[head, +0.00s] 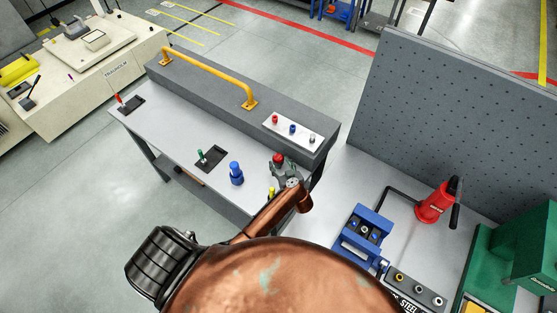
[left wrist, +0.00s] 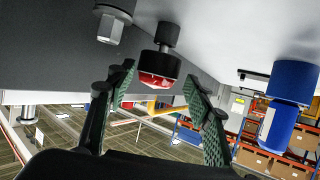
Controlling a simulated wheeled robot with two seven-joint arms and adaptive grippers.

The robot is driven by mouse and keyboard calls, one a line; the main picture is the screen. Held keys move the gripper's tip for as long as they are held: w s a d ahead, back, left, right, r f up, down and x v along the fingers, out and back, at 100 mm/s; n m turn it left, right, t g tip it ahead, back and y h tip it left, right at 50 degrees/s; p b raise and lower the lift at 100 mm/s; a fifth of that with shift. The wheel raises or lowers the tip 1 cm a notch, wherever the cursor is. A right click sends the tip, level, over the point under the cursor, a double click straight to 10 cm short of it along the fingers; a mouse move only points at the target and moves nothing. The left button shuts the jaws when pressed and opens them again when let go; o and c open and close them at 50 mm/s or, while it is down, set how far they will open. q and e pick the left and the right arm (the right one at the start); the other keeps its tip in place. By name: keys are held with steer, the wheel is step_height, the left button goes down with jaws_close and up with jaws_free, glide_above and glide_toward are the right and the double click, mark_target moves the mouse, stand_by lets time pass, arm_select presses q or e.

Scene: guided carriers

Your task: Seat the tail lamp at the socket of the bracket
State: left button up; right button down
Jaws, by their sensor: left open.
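A red-topped piece with a black body, which looks like the tail lamp (head: 278,158), stands on the grey workbench. It shows upside down in the left wrist view (left wrist: 158,65). My left gripper (head: 285,171) is open, with its green-padded fingers (left wrist: 158,80) on either side of the red end; I see gaps beside it. Two dark plates lie on the bench, one (head: 217,153) with a green-topped pin, one (head: 134,104) with a red-tipped piece by it. I cannot tell which, if either, is the bracket; no empty socket shows clearly. My right gripper is not in view.
A blue cylinder (head: 236,174) stands left of my gripper. A yellow piece (head: 271,192) is partly hidden by my arm. Behind is a raised grey block with a yellow handle (head: 212,75) and a white panel (head: 303,140). A blue vise (head: 362,232) stands right. The bench's left half has free room.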

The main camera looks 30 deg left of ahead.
mark_target(280, 162)
arm_select(q)
steer(key=x, duration=0.4)
steer(key=shift+w, duration=0.2)
steer(key=shift+c, duration=0.2)
steer(key=c, duration=1)
steer(key=shift+r, duration=0.15)
